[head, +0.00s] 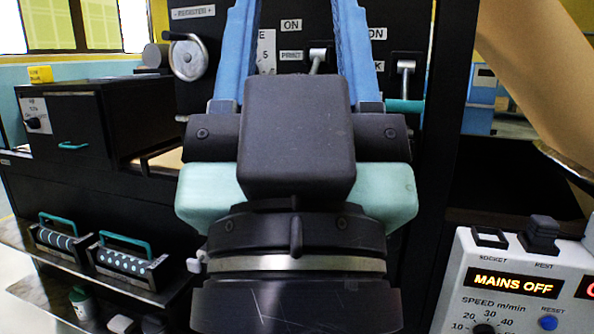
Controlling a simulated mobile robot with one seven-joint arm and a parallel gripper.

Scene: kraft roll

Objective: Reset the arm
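My gripper (296,12) fills the middle of the head view, seen from behind, pointing away toward the black machine. Its two blue fingers are spread wide apart and run up to the top edge of the picture. I see nothing held between them, but their tips are cut off or hard to make out. My dark wrist and teal gripper body hide part of the machine front.
The black machine (110,208) stands ahead, with a hand crank (188,60) and lever switches (405,78). Handled rollers (125,262) lie on a lower-left shelf. A control box (520,285) at right reads "MAINS OFF". Brown paper (535,70) hangs upper right.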

